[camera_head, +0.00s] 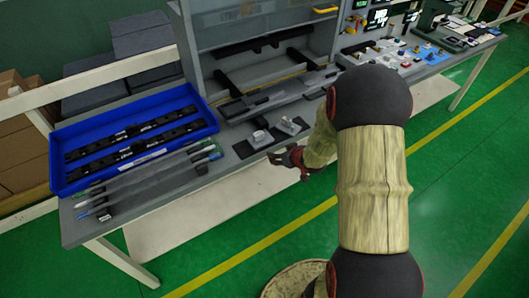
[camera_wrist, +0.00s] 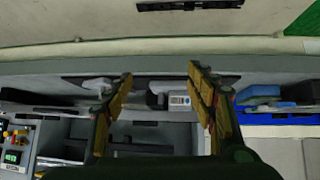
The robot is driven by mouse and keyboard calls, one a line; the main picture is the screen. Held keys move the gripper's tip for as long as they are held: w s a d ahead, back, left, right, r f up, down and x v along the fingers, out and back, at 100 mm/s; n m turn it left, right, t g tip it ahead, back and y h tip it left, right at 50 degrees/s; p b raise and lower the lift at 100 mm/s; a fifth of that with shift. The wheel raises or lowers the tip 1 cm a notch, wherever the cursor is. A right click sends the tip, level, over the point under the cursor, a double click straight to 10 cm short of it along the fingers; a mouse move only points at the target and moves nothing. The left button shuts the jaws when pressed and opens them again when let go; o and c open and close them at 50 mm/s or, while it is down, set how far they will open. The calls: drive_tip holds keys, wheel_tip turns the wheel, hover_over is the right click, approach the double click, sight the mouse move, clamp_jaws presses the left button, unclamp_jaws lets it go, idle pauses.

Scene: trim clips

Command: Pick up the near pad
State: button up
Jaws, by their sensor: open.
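Two small dark pads lie side by side along the front edge of the grey bench in the head view, the left one (camera_head: 243,151) and the right one (camera_head: 302,122). Each has a pale grey piece on or against it, the left piece (camera_head: 261,138) and the right piece (camera_head: 288,125). I cannot tell for sure which pad is the near one. My gripper (camera_head: 276,158) is open and empty in front of the bench edge, just below the pads. In the wrist view its yellow-lined fingers (camera_wrist: 160,98) stand apart, with a pale labelled piece (camera_wrist: 180,100) showing between them.
A blue tray (camera_head: 62,176) with black strips stands on the bench at left. Long clear strips (camera_head: 150,180) lie in front of it. A grey frame (camera_head: 262,50) rises behind the pads. Small parts cover the bench at right.

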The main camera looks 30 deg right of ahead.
sight(260, 135)
drive_tip(key=w+a+r+t+y, duration=0.1)
drive_tip(key=w+a+r+t, duration=0.25)
drive_tip(key=r, duration=0.25)
drive_tip(key=shift+n+g, duration=0.3)
drive_tip(key=shift+g, duration=0.05)
drive_tip(key=b+x, duration=0.2)
drive_tip(key=x, duration=0.6)
drive_tip(key=shift+w+d+f, duration=0.1)
drive_tip(key=shift+d+f, duration=0.05)
drive_tip(key=shift+c, duration=1.3)
drive_tip(key=c, duration=1)
